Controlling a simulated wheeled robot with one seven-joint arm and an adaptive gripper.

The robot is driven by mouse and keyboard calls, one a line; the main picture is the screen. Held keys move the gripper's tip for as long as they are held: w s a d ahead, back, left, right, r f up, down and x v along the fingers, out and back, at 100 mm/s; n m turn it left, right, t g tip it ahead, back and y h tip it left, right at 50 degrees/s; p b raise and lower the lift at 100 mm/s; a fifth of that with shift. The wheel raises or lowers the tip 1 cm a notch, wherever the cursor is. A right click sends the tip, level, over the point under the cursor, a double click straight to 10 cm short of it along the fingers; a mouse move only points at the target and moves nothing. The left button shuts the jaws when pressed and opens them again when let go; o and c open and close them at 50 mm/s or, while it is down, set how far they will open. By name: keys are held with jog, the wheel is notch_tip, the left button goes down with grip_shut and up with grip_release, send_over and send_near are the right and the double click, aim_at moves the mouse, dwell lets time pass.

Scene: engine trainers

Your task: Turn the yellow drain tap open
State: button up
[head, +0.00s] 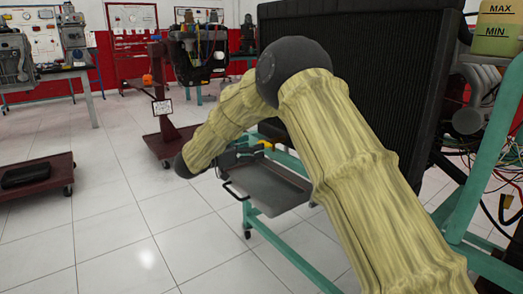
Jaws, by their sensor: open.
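The yellow drain tap (266,144) is a small yellow piece low on the front of the engine trainer, just below the big black radiator (370,75). My gripper (250,153) is a small dark shape close to the left of the tap, seen past my yellow-sleeved arm. Its jaws are open, and I see nothing held between them. The fingers are small and dark here, so I cannot tell whether they touch the tap. My arm hides part of the radiator and the frame behind it.
A grey drip tray (268,186) sits on the green frame (290,245) under the tap. A red wheeled stand (168,142) and a low dark red trolley (38,180) stand at left. A reservoir (497,28) and loose wires are at right. The tiled floor at lower left is clear.

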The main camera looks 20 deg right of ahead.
aim_at(266, 144)
jog(key=shift+b+x, duration=0.8)
jog(key=shift+x, duration=1.5)
jog(key=shift+c, duration=0.4)
jog(key=c, duration=0.9)
